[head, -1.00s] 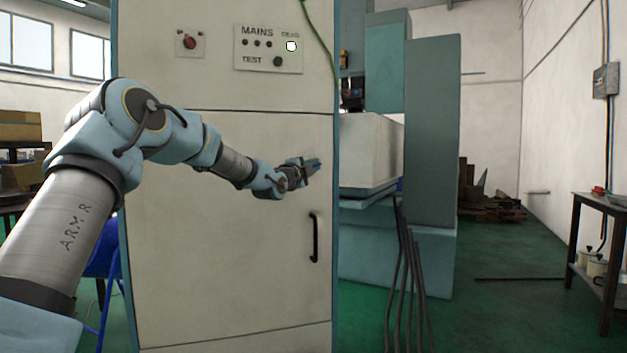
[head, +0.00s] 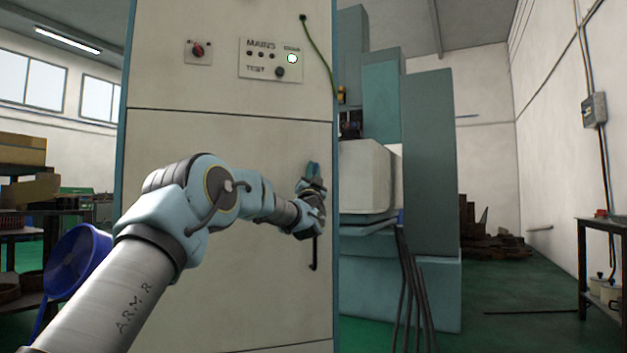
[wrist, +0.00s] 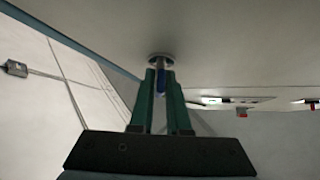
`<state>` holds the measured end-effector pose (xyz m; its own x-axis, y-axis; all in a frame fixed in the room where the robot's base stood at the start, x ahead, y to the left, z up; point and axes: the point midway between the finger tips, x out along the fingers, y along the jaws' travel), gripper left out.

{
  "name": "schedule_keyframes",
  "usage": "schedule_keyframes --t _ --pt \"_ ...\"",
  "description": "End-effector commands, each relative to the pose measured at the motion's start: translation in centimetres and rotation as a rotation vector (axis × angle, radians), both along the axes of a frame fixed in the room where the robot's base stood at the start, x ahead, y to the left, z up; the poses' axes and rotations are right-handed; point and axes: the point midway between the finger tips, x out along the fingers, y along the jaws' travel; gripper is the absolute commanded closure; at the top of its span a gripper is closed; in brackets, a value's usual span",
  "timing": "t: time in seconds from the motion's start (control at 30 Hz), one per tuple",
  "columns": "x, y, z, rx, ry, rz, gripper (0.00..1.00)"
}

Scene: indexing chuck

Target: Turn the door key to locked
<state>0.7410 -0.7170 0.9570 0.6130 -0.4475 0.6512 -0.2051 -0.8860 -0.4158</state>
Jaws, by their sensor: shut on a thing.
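The tall cream cabinet (head: 200,280) has a door with a black handle (head: 314,262) near its right edge. In the wrist view a round grey lock plate (wrist: 160,57) sits on the cabinet face, with a blue key (wrist: 161,82) in front of it. The two green fingers of my gripper (wrist: 161,95) stand on either side of the key and are shut on it. In the head view my gripper (head: 313,174) is at the door's right side, above the handle, with its fingers pointing up. There the gripper hides the key and lock. The key's exact angle is hard to tell.
Above the door are a red rotary switch (head: 198,50) and a MAINS panel (head: 270,60) with a lit white lamp. A green cable (head: 318,45) hangs at the top right. Grey-green machinery (head: 430,160) stands right of the cabinet.

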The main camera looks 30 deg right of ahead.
Motion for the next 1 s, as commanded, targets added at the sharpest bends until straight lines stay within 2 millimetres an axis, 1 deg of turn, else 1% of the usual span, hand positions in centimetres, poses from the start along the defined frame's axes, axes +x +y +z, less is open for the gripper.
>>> schedule_keyframes --t 0.03,0.2,0.5,0.73,1.0 --pt "-0.02 -0.20 -0.36 -0.042 0.012 -0.001 1.00" --pt "0.01 -0.21 -0.17 -0.181 0.044 -0.001 1.00" --pt "0.01 -0.22 -0.07 -0.354 0.084 0.000 1.00" --pt "0.05 -0.15 -0.06 -0.417 0.098 0.001 1.00" --pt "0.06 -0.16 -0.14 -0.433 0.104 0.000 1.00"
